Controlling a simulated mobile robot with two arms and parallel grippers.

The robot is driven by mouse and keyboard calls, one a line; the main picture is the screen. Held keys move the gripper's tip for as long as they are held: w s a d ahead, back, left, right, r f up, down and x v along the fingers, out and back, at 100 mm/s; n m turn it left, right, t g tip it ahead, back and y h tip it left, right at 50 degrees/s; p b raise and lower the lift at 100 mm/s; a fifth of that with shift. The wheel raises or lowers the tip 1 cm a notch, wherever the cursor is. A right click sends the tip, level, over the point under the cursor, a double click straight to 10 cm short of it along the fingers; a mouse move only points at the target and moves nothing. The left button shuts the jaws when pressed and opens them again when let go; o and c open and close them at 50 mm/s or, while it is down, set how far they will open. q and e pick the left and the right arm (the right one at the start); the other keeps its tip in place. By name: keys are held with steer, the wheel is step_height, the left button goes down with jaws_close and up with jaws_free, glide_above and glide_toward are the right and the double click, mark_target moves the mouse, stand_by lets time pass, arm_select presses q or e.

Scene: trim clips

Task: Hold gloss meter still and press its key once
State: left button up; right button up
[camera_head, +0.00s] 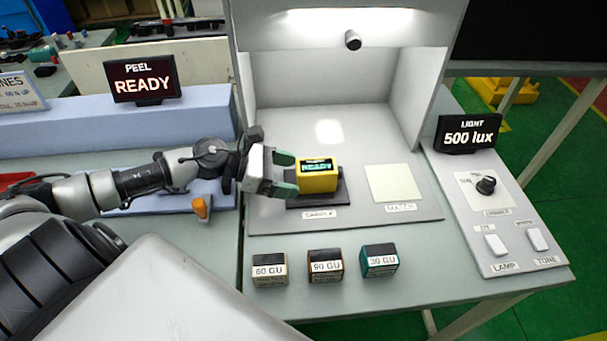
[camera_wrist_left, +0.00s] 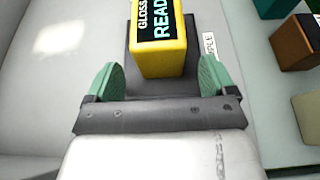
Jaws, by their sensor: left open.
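The gloss meter (camera_head: 319,180) is a yellow block with a dark screen that reads READY in green. It sits on a dark plate (camera_head: 304,202) inside the light booth, above a label reading SAMPLE. It also shows in the left wrist view (camera_wrist_left: 160,60), ahead of and between the fingers. My left gripper (camera_head: 287,174) is open just left of the meter, with green fingertips. In the left wrist view the left gripper (camera_wrist_left: 158,82) has a finger on each side of the meter's line, with a visible gap. The meter's key cannot be made out. My right gripper is not in view.
Three small blocks marked 60 GU (camera_head: 269,270), 90 GU (camera_head: 325,265) and 30 GU (camera_head: 380,260) stand in front of the booth. A pale MATCH panel (camera_head: 394,184) lies right of the meter. A control panel (camera_head: 500,225) is at the right. An orange item (camera_head: 201,207) stands near my left arm.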

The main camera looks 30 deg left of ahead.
mark_target(304, 178)
arm_select(q)
steer(key=shift+p+x, duration=0.45)
steer(key=shift+x, duration=1.6)
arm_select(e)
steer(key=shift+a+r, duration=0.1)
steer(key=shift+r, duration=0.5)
arm_select(q)
steer(key=c, duration=1.1)
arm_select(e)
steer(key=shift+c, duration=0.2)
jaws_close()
